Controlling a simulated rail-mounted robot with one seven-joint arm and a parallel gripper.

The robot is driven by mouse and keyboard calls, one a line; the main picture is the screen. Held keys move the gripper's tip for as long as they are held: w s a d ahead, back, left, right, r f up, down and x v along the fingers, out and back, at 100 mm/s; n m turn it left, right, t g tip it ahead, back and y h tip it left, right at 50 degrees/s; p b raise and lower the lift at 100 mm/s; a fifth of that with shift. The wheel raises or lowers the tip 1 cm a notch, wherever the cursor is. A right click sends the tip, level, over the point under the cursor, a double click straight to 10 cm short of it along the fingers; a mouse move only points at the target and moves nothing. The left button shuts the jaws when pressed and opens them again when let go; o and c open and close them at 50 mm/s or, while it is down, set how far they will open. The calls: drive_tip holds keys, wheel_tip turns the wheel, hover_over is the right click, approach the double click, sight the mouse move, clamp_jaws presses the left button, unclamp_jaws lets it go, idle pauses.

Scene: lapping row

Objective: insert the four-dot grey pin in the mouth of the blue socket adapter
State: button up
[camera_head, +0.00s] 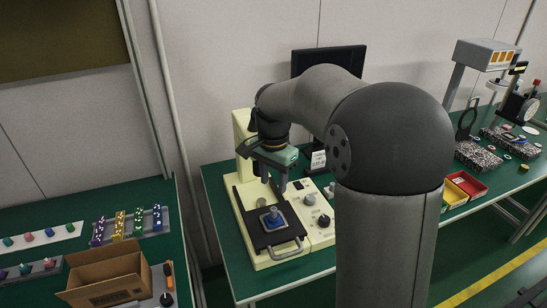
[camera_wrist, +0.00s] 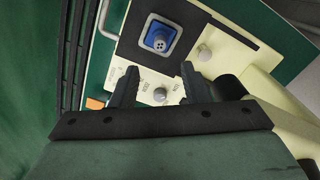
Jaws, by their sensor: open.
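The blue socket adapter (camera_head: 279,222) sits on the dark plate of the cream machine; it also shows in the wrist view (camera_wrist: 149,26) as a blue square in a pale frame. A grey round piece with small dark dots, apparently the four-dot grey pin (camera_wrist: 158,41), stands in the adapter's mouth; how deep it sits I cannot tell. My gripper (camera_head: 275,181) is open and empty above the plate, apart from the pin. In the wrist view its two dark fingers (camera_wrist: 157,74) are spread, with the adapter beyond their tips.
The cream machine (camera_head: 245,255) has a front handle (camera_head: 287,252) and knobs (camera_head: 324,220) on its right panel. A dark monitor stands behind my arm. An open cardboard box (camera_head: 107,278) and racks of coloured pieces (camera_head: 119,225) are on the left table. Red and yellow bins (camera_head: 466,184) lie right.

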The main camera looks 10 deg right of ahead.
wheel_tip(320, 180, up, 7)
idle(0.3)
drive_tip(key=shift+s, duration=0.1)
drive_tip(key=s+f+n, duration=0.5)
drive_tip(key=s+f, duration=0.1)
drive_tip(key=s, duration=0.6)
drive_tip(key=s+a+f+n, duration=0.1)
drive_tip(key=s+f+n, duration=0.5)
drive_tip(key=s, duration=0.7)
drive_tip(key=shift+s, duration=0.15)
